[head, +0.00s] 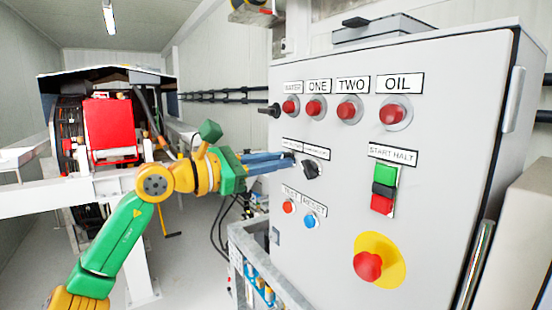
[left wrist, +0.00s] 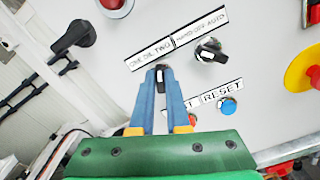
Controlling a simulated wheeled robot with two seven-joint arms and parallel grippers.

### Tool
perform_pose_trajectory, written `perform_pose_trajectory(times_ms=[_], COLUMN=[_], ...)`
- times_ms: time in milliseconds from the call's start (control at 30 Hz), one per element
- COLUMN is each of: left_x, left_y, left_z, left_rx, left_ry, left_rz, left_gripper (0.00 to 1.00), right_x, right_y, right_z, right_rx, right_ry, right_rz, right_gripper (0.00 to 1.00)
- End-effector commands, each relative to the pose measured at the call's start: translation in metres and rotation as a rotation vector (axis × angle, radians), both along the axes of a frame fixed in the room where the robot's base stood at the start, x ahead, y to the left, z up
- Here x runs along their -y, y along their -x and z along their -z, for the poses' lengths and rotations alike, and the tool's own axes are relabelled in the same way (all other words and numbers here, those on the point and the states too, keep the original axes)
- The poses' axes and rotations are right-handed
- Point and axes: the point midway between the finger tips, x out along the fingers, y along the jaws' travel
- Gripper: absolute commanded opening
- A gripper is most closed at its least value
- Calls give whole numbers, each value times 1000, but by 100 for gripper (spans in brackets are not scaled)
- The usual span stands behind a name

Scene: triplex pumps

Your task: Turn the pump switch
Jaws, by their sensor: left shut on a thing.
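The grey control cabinet (head: 335,225) carries two black rotary switches in its middle row. My left gripper (head: 290,158) reaches the panel from the left, and its blue fingers (left wrist: 162,88) are shut on the left switch. That black pump switch (left wrist: 160,76) sits below a label (left wrist: 150,53) that seems to read ONE OIL TWO; its knob points roughly up and down in the left wrist view. The fingers hide most of it in the head view. The second switch (head: 311,170), below HAND OFF AUTO, also shows in the left wrist view (left wrist: 211,51), apart from the fingers. My right gripper is out of view.
Red lamps (head: 348,110) line the cabinet's top row. A black side handle (head: 270,110) sticks out at its left edge. Below the switches are red and blue buttons (head: 309,221), and to the right a start/halt block (head: 384,188) and a red emergency stop (head: 368,265).

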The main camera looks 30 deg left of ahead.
Motion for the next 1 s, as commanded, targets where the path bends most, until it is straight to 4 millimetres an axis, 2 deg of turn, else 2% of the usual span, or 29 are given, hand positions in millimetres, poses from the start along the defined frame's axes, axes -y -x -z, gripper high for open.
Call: perform_pose_trajectory(times_ms=[1000], left_x=[-4], left_y=[-1], left_z=[-1], left_rx=[-355], left_ry=[863], left_rz=[0], left_gripper=[0], right_x=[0], right_y=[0], right_z=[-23], right_rx=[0], right_ry=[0], right_rz=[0], right_gripper=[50])
